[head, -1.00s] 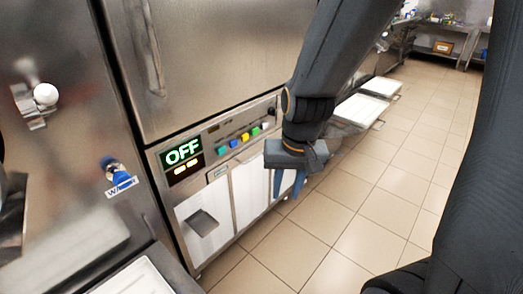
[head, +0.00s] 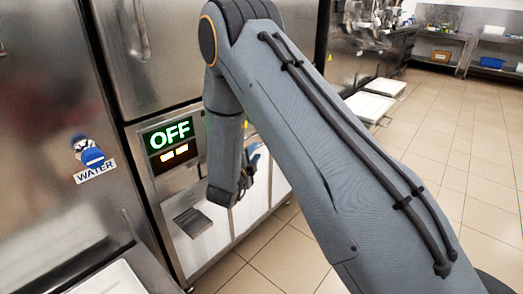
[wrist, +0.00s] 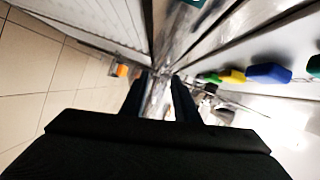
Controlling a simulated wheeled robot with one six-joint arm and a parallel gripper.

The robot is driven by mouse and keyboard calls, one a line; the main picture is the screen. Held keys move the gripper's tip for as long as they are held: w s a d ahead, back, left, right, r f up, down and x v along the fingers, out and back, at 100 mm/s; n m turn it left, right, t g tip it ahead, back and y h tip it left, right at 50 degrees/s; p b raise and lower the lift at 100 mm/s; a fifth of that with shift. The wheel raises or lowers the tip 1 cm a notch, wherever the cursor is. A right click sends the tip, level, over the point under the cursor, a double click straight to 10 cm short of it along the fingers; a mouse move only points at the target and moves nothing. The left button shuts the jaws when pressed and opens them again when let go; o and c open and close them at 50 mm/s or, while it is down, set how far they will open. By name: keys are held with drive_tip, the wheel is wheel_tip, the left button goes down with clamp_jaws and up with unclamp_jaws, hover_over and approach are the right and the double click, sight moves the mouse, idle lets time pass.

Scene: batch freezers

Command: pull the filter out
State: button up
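The batch freezer's lower front has white panels (head: 201,250), one with a grey pull recess (head: 192,221). I cannot make out for sure which part is the filter. A pale ribbed panel (wrist: 95,18) shows at the upper left of the wrist view. My gripper (head: 262,160) is close to the front of the lower panels, mostly hidden behind my own arm in the head view. In the wrist view, my gripper's two dark fingers (wrist: 160,98) stand apart with nothing visible between them.
A display (head: 168,138) reads OFF. Blue (wrist: 268,73), yellow (wrist: 232,76) and green (wrist: 208,77) buttons lie right of the fingers. A blue valve knob (head: 93,157) sits above a WATER label (head: 95,171). Tiled floor (head: 450,180) is clear at right.

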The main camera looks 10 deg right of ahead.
sight(260, 146)
drive_tip(key=shift+h, duration=0.3)
drive_tip(key=shift+b+x, duration=0.35)
drive_tip(key=shift+x, duration=3.55)
drive_tip(key=shift+f, duration=0.1)
clamp_jaws()
